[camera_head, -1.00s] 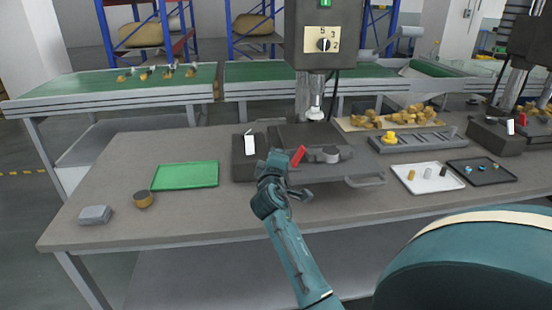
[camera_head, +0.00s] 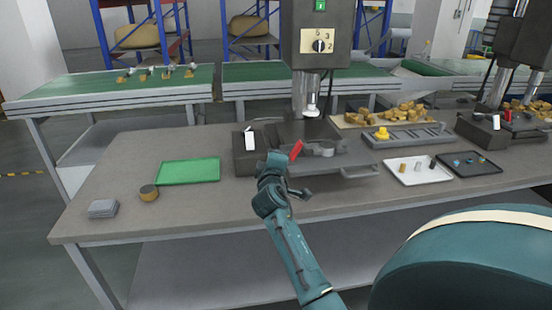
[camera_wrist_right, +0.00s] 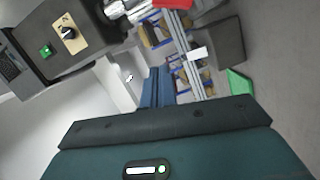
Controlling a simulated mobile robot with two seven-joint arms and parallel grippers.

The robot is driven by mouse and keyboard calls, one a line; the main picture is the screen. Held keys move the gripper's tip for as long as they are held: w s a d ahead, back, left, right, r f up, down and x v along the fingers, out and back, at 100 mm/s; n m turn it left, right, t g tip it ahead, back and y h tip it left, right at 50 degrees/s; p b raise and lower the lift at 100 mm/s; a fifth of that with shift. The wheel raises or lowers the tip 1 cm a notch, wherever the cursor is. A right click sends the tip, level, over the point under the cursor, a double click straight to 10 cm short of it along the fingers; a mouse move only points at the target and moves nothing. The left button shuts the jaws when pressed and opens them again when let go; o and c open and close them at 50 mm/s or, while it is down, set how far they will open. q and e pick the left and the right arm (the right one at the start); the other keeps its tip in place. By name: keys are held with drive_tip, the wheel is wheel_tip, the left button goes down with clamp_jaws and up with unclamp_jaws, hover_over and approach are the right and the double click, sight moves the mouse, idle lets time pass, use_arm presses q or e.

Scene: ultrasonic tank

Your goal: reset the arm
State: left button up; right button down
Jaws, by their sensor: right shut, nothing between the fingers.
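My right arm comes up from the lower middle of the head view. Its gripper (camera_head: 276,157) shows in front of the drill press base, left of the red handle (camera_head: 296,150); I cannot tell whether they touch. In the right wrist view, the blue gripper fingers (camera_wrist_right: 158,75) are together and hold nothing. The same view shows part of the red handle (camera_wrist_right: 171,3) at the top edge, beyond the fingers. My left gripper is not in view.
The drill press (camera_head: 318,45) stands on the grey table (camera_head: 115,205). A green tray (camera_head: 190,171), a round tan-topped part (camera_head: 149,193) and a grey block (camera_head: 103,208) lie left. A white tray (camera_head: 418,176) and black tray (camera_head: 468,169) lie right. The table's front strip is clear.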

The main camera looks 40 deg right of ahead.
idle(0.3)
drive_tip(key=s+a+f+y, duration=0.5)
drive_tip(key=a+f, duration=0.3)
drive_tip(key=f, duration=0.1)
drive_tip(key=s+a+f+y, duration=0.4)
drive_tip(key=s+a+f, duration=0.1)
drive_tip(key=a+f, duration=0.4)
drive_tip(key=s+a+f+m+g+y, duration=0.1)
drive_tip(key=s+a+f+m+y, duration=0.1)
drive_tip(key=s+a, duration=0.5)
drive_tip(key=s+a+f+m+g+y, duration=0.1)
drive_tip(key=s+a+f+y, duration=0.3)
drive_tip(key=s+a, duration=0.3)
drive_tip(key=s, duration=0.2)
drive_tip(key=shift+s+a+m, duration=0.3)
drive_tip(key=shift+s+m, duration=0.05)
drive_tip(key=shift+m, duration=0.05)
